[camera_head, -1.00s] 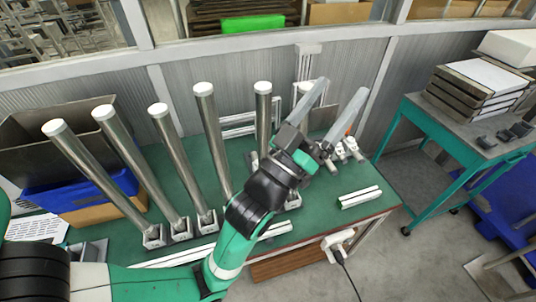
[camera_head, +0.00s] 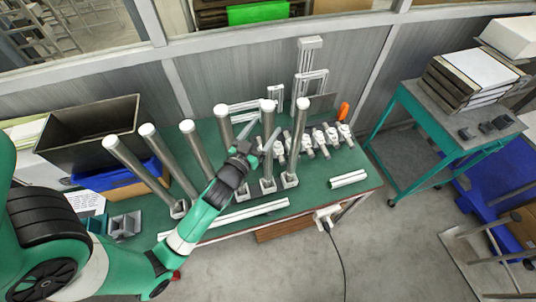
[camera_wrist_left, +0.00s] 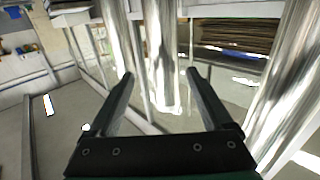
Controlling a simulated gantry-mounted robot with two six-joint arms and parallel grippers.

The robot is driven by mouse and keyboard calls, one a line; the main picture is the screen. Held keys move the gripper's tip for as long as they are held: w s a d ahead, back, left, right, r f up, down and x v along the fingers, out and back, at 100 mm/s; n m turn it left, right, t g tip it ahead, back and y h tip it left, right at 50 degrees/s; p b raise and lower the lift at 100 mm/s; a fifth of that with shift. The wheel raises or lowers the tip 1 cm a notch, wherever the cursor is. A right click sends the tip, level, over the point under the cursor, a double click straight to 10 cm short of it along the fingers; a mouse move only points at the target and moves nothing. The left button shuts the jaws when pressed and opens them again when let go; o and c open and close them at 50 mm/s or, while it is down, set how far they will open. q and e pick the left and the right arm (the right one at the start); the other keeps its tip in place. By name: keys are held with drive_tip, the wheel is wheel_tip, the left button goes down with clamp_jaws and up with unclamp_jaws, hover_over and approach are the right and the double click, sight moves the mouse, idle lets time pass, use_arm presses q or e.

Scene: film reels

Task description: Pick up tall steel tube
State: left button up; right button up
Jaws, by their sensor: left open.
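A row of tall steel tubes with white top ends leans across the green bench. The leftmost is a steel tube (camera_head: 140,172). One steel tube (camera_head: 268,118) stands near my left gripper (camera_head: 266,130), which is open with its fingers reaching toward it. Another steel tube (camera_head: 300,132) stands at the right end. In the left wrist view, a shiny tube (camera_wrist_left: 160,45) rises ahead between the open fingers of my left gripper (camera_wrist_left: 159,76); I cannot tell whether they touch it. More tubes flank it left (camera_wrist_left: 117,40) and right (camera_wrist_left: 290,85). My right gripper is out of view.
Several white fittings (camera_head: 320,140) stand at the bench's back right. A dark bin (camera_head: 95,135) and blue crate (camera_head: 125,175) are at the left. White bars (camera_head: 348,179) lie near the front edge. A teal cart (camera_head: 440,130) stands right.

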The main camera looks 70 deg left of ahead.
use_arm(q)
drive_tip(key=shift+x, duration=1.15)
drive_tip(key=x, duration=0.2)
drive_tip(key=p+x, duration=0.1)
drive_tip(key=x, duration=0.1)
drive_tip(key=shift+s+a, duration=0.15)
drive_tip(key=shift+a, duration=0.2)
drive_tip(key=shift+w+a+f, duration=0.15)
drive_tip(key=shift+w+a, duration=0.1)
drive_tip(key=shift+w, duration=0.1)
drive_tip(key=shift+c, duration=0.3)
clamp_jaws()
